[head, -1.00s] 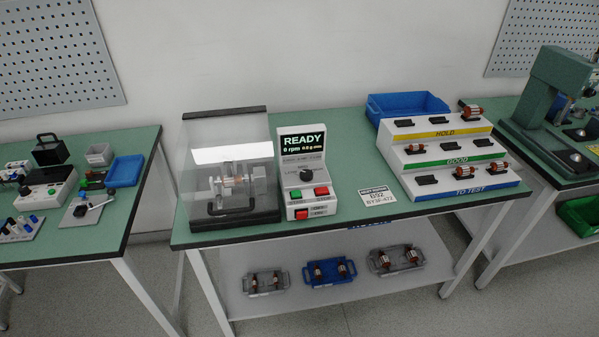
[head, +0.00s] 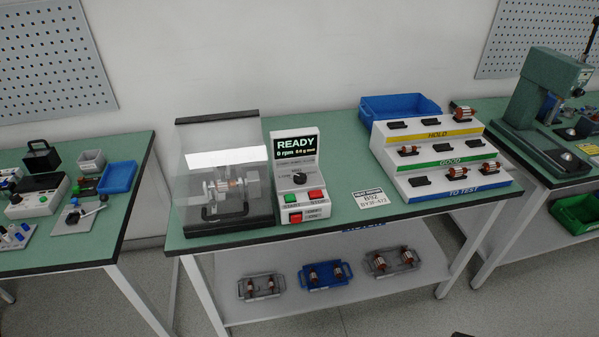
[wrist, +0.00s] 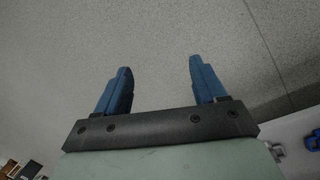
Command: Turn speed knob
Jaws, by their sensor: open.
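The speed knob (head: 300,178) is a small black dial in the middle of the white control box (head: 312,205). The box screen (head: 296,145) reads READY and 0 rpm. Below the knob are a green START button (head: 292,199), a red STOP button (head: 316,195) and a red switch (head: 295,217). My gripper (wrist: 160,82) shows in the wrist view with two blue fingers wide apart and nothing between them. It points at grey floor and is away from the knob. The head view does not clearly show the gripper.
A clear-covered test rig (head: 222,180) stands left of the box. A stepped rack (head: 440,160) with several small rotors and a blue bin (head: 400,107) are to the right. A white label card (head: 374,199) lies between. Trays sit on the lower shelf (head: 350,270).

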